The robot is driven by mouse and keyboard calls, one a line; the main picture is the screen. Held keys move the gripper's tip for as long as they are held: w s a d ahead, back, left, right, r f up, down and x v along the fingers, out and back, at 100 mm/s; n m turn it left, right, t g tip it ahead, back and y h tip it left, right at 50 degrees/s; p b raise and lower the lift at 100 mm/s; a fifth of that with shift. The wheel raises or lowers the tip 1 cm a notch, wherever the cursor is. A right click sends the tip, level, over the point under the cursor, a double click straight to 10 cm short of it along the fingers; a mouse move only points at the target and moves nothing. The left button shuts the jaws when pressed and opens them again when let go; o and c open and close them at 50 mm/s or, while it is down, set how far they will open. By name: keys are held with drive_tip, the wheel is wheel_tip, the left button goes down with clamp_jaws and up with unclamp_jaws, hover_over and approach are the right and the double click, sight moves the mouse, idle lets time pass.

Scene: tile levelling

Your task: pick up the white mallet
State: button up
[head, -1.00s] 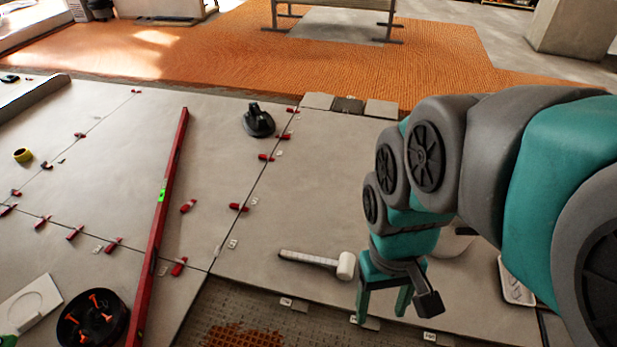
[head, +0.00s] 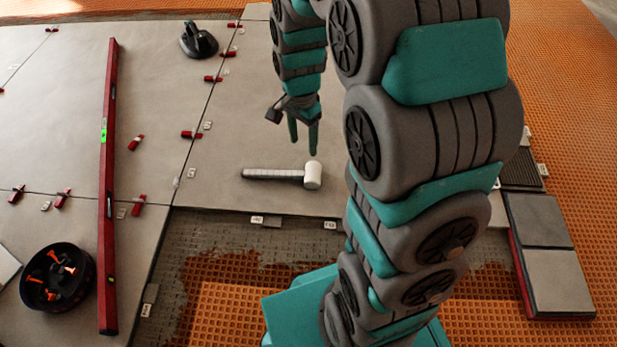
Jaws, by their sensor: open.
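The white mallet (head: 313,176) lies on its side on a large grey tile. In the picture the fingertips show just above the mallet's head. I cannot tell their exact height or whether they are behind it.
A long red level (head: 108,190) lies on the tiles at left. A black bucket (head: 57,276) with orange pieces stands at lower left. A black suction cup (head: 198,40) sits at the back. Red wedges dot the seams. Stacked tiles (head: 550,245) lie at right.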

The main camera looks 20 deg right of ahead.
drive_tip(key=w+f+m+b, duration=0.3)
drive_tip(key=w+f+m, duration=0.35)
drive_tip(key=f, duration=0.65)
drive_tip(key=m+b, duration=0.3)
drive_tip(key=m, duration=0.1)
hover_over(297, 173)
drive_tip(key=shift+t, duration=0.4)
drive_tip(key=f, duration=1.3)
drive_tip(key=shift+s+f, duration=0.2)
drive_tip(key=shift+f, duration=0.2)
drive_tip(key=f, duration=0.2)
drive_tip(key=f+b, duration=0.1)
drive_tip(key=f, duration=0.5)
drive_tip(key=shift+w, duration=0.25)
clamp_jaws()
